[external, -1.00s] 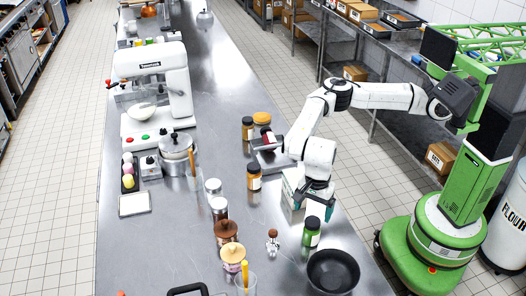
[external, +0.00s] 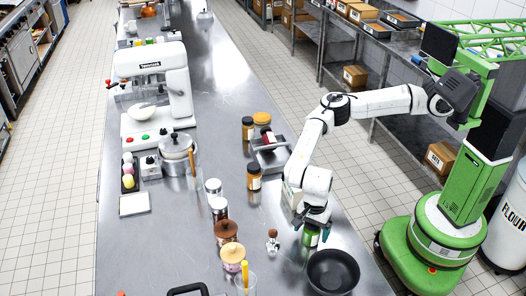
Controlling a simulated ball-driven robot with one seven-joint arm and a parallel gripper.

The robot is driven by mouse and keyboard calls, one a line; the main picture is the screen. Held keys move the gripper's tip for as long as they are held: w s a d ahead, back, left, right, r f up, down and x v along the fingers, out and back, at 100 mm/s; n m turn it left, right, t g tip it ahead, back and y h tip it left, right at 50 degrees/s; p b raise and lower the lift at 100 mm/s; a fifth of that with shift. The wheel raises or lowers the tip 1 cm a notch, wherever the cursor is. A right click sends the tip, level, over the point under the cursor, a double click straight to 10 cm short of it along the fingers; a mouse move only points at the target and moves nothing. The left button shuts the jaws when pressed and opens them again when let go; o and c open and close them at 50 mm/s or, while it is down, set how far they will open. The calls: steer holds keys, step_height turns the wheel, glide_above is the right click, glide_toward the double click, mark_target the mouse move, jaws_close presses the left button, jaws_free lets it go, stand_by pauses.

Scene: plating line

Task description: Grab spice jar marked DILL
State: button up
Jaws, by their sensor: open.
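A spice jar with green contents and a dark lid (external: 311,238) stands on the steel counter (external: 200,262), just behind the black bowl; its label is too small to read. My gripper (external: 313,230) is open and points down over this jar, its fingers at about the height of the jar's upper part. The fingers hide much of the jar, and I cannot tell whether they touch it. Other spice jars with orange-brown contents (external: 254,178) stand farther back on the counter.
A black bowl (external: 333,271) stands close in front of my gripper. Lidded jars (external: 229,232) line the counter's middle.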

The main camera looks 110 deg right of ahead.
steer(key=c, duration=1.3)
steer(key=shift+r, duration=0.1)
